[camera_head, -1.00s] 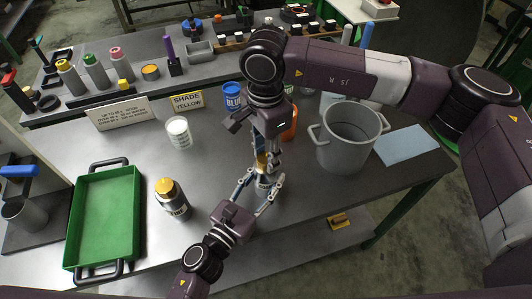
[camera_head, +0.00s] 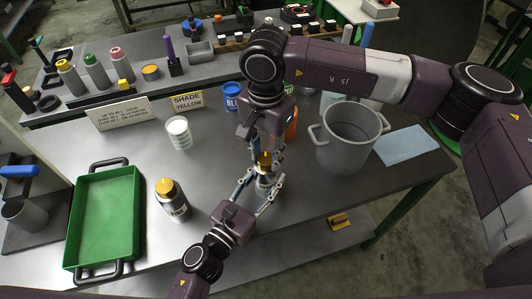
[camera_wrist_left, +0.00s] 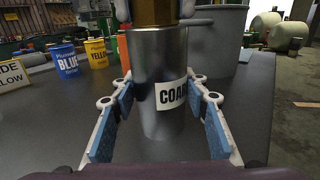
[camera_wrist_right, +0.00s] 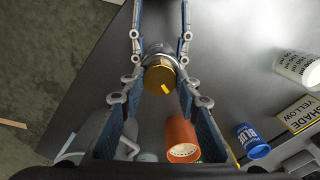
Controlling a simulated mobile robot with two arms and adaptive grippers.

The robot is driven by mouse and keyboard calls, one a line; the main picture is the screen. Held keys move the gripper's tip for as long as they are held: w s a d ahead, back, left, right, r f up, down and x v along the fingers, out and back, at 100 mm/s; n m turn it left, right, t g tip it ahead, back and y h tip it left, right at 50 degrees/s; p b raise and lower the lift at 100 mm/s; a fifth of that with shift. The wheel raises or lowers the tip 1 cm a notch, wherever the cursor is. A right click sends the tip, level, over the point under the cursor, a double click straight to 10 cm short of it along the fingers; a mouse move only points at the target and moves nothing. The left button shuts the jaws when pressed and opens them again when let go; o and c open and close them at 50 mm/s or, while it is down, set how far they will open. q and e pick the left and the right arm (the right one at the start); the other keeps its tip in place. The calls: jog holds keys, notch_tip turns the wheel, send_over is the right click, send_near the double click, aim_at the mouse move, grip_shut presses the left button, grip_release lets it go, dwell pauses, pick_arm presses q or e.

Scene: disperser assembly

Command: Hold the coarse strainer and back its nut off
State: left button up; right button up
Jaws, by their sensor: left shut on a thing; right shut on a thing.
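The coarse strainer (camera_wrist_left: 160,85) is an upright grey metal cylinder with a label reading "COAR…". In the head view it (camera_head: 264,182) stands over the front of the bench. Its brass nut (camera_head: 264,159) sits on top and also shows in the right wrist view (camera_wrist_right: 160,78). My left gripper (camera_head: 262,188) is shut on the strainer's body, one finger on each side. My right gripper (camera_head: 267,150) comes down from above and is shut on the nut. The strainer's lower end is partly hidden by the left fingers.
A second strainer with a yellow nut (camera_head: 172,202) stands left, near the green tray (camera_head: 76,222). A grey two-handled pot (camera_head: 345,155) stands close on the right. A white cup (camera_head: 179,133), a blue can (camera_head: 231,97) and an orange container (camera_head: 291,125) are behind.

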aim_at(266, 158)
jog(key=shift+w, duration=0.1)
jog(key=o, duration=1.2)
jog(key=shift+c, duration=0.2)
notch_tip(266, 158, up, 12)
pick_arm(q)
jog(key=o, duration=1.7)
